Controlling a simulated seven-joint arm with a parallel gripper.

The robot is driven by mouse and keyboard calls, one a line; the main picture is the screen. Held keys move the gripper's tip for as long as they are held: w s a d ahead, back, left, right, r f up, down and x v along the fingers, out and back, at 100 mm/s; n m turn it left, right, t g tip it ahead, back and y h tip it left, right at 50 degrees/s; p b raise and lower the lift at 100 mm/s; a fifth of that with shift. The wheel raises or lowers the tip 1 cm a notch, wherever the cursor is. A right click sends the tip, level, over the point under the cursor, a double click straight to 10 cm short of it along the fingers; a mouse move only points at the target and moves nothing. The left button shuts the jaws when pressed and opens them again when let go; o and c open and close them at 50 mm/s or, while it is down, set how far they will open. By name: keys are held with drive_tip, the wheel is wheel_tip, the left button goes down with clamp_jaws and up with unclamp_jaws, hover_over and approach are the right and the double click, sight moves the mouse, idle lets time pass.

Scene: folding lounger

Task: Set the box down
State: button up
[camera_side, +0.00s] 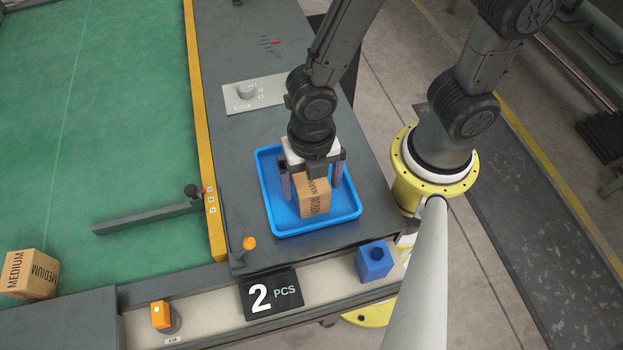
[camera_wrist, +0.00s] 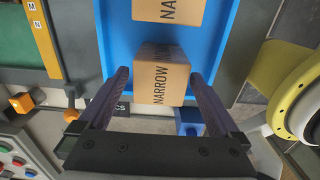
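A cardboard box (camera_side: 315,197) marked NARROW stands upright in the blue tray (camera_side: 348,213), near its front wall; it also shows in the wrist view (camera_wrist: 161,82). My gripper (camera_side: 312,178) is above the tray, pointing down, with one finger on each side of this box. In the wrist view my gripper (camera_wrist: 158,75) is spread wider than the box, with a visible gap at the left finger. A second NARROW box (camera_wrist: 168,10) is behind it in the tray, mostly hidden by my gripper in the side view.
A MEDIUM box (camera_side: 30,274) lies on the green belt (camera_side: 100,130) at far left. A sign reading 2 PCS (camera_side: 271,294), an orange-knobbed lever (camera_side: 249,243) and a blue block (camera_side: 374,261) are in front of the tray. A plate with a grey knob (camera_side: 247,92) is behind.

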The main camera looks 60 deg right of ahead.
drive_tip(key=shift+r, duration=0.1)
wheel_tip(320, 180, up, 12)
drive_tip(key=d+r+m+t, duration=0.2)
drive_tip(key=d+r+m, duration=0.2)
drive_tip(key=d+m, duration=0.4)
drive_tip(key=s+d+r+m+t, duration=0.1)
drive_tip(key=d+r+m+t, duration=0.2)
drive_tip(key=d+m, duration=0.6)
wheel_tip(320, 180, up, 2)
drive_tip(key=m, duration=1)
drive_tip(key=shift+s+d+t, duration=0.15)
drive_tip(key=shift+s+t, duration=0.15)
drive_tip(key=shift+r, duration=0.1)
idle(0.3)
